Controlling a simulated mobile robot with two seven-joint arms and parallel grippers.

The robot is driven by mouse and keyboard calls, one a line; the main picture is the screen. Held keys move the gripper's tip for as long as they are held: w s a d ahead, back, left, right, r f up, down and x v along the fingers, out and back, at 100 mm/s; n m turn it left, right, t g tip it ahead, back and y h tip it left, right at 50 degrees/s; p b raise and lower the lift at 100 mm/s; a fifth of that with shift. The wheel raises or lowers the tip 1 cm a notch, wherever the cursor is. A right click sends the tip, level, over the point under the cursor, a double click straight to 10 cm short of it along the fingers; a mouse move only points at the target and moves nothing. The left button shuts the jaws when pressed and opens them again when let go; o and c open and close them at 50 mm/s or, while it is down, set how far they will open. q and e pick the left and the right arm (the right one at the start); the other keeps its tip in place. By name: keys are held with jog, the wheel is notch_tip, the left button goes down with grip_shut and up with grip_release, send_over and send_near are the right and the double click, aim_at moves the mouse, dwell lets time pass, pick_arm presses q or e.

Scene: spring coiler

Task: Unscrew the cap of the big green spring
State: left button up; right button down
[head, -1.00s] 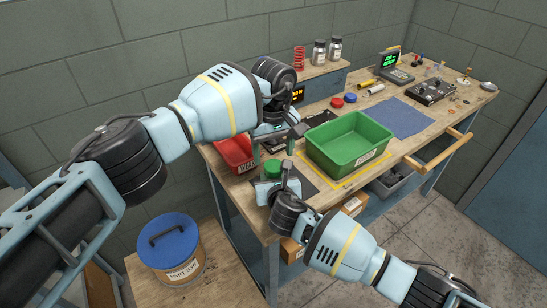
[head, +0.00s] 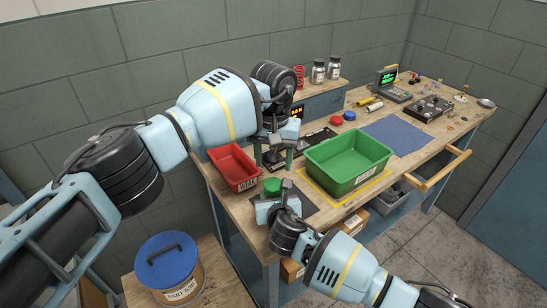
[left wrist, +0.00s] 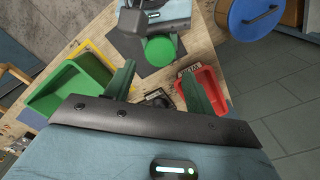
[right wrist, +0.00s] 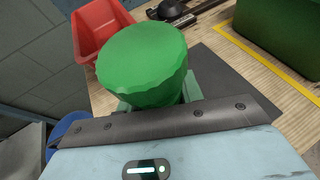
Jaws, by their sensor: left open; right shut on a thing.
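The big green spring shows only as its round green cap (head: 272,185), upright at the bench's near left corner. The cap fills the middle of the right wrist view (right wrist: 143,62) and also shows in the left wrist view (left wrist: 160,48). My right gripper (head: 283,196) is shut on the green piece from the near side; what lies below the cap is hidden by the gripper. My left gripper (head: 274,157) is open and empty, above and behind the cap. Its two green fingers stand apart in the left wrist view (left wrist: 157,88).
A red bin (head: 233,167) stands left of the cap, and a large green bin (head: 348,180) stands right of it. A blue-lidded drum (head: 167,262) is at lower left.

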aim_at(274, 183)
pick_arm(q)
jog(key=shift+f, duration=4)
jog(key=shift+c, duration=0.4)
jog(key=c, duration=0.7)
jog(key=n, duration=0.6)
jog(key=shift+n, duration=0.4)
jog(key=o, duration=1.1)
jog(key=shift+c, duration=0.2)
jog(key=shift+r, duration=0.1)
